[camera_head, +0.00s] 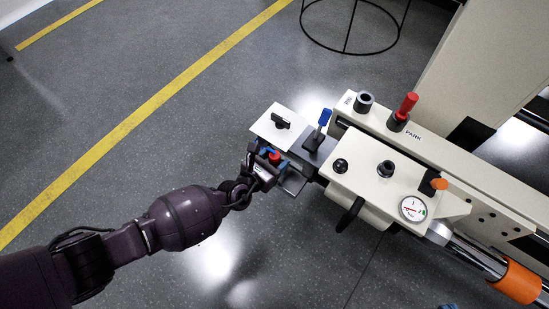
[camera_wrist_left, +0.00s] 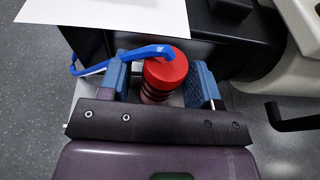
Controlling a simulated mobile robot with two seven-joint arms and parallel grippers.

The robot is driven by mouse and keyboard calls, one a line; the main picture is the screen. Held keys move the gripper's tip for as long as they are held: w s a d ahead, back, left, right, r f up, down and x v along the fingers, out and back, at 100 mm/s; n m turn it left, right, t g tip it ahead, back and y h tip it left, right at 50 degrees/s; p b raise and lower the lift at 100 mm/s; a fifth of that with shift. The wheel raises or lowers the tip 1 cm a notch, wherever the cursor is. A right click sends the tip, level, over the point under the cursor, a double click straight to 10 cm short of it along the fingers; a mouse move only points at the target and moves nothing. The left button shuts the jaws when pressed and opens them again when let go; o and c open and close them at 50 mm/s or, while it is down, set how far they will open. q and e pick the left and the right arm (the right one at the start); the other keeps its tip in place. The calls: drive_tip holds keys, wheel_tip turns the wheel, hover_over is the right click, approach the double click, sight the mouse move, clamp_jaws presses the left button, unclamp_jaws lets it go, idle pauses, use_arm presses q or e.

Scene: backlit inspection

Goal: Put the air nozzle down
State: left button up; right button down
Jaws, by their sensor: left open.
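A red-capped cylinder with dark ribs (camera_wrist_left: 165,70), with a blue bent tube (camera_wrist_left: 125,57) across its top, appears to be the air nozzle. It also shows as a small red spot in the head view (camera_head: 274,156). My left gripper (camera_head: 273,160) is open, with its blue-padded fingers on either side of the red cap, at the near left end of the cream machine. In the left wrist view the open jaws (camera_wrist_left: 162,84) straddle the cylinder. The cylinder's lower end is hidden by the gripper. My right gripper is out of view.
A white plate with a black knob (camera_head: 281,122) and a blue-handled lever (camera_head: 322,120) stand close beyond the gripper. The cream machine (camera_head: 376,165) carries a red handle (camera_head: 406,104), a gauge (camera_head: 413,208) and a black lever (camera_head: 349,215). The grey floor at left is clear.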

use_arm(q)
drive_tip(key=shift+r, duration=0.15)
drive_tip(key=p+v, duration=0.3)
drive_tip(key=v, duration=0.9)
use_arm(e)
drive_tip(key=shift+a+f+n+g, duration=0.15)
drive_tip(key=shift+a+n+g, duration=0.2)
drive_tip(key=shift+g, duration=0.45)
